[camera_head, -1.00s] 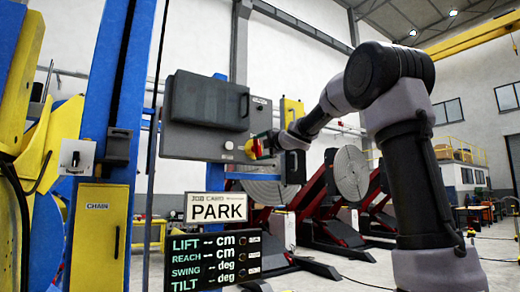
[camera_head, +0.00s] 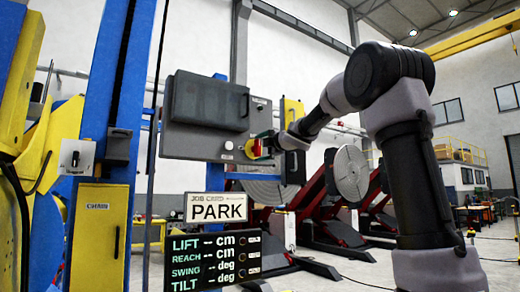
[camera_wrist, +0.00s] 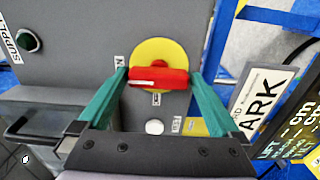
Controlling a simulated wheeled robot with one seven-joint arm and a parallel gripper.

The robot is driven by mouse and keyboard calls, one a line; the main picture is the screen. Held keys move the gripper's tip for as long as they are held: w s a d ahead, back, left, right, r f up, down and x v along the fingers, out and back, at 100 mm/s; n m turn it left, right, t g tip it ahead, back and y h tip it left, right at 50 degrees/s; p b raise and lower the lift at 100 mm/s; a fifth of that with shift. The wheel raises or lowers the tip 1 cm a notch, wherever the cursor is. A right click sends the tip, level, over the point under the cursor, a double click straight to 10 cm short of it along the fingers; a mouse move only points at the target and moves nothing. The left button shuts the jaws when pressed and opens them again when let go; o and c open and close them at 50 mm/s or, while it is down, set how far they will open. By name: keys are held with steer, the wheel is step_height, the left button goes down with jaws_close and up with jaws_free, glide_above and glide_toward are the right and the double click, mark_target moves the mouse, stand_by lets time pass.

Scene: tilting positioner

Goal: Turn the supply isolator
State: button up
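The supply isolator has a red handle (camera_wrist: 158,77) on a round yellow plate (camera_wrist: 156,50), set on a grey panel. In the wrist view the handle lies nearly level across the picture. My gripper (camera_wrist: 160,78) has one green finger at each end of the handle, and both seem to touch it, with little or no gap. In the head view my gripper (camera_head: 264,146) is at the lower right of the grey cabinet (camera_head: 205,147), at the handle, which it partly hides. Small labels sit around the yellow plate; they are only partly readable.
A white round button (camera_wrist: 154,127) lies below the handle. A PARK sign (camera_head: 217,208) and dark readout board (camera_head: 213,260) stand below the cabinet. A blue post (camera_head: 113,90) stands left.

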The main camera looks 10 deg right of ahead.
steer(key=shift+s, duration=0.1)
steer(key=v, duration=1)
steer(key=shift+s+d, duration=0.15)
steer(key=shift+s, duration=0.1)
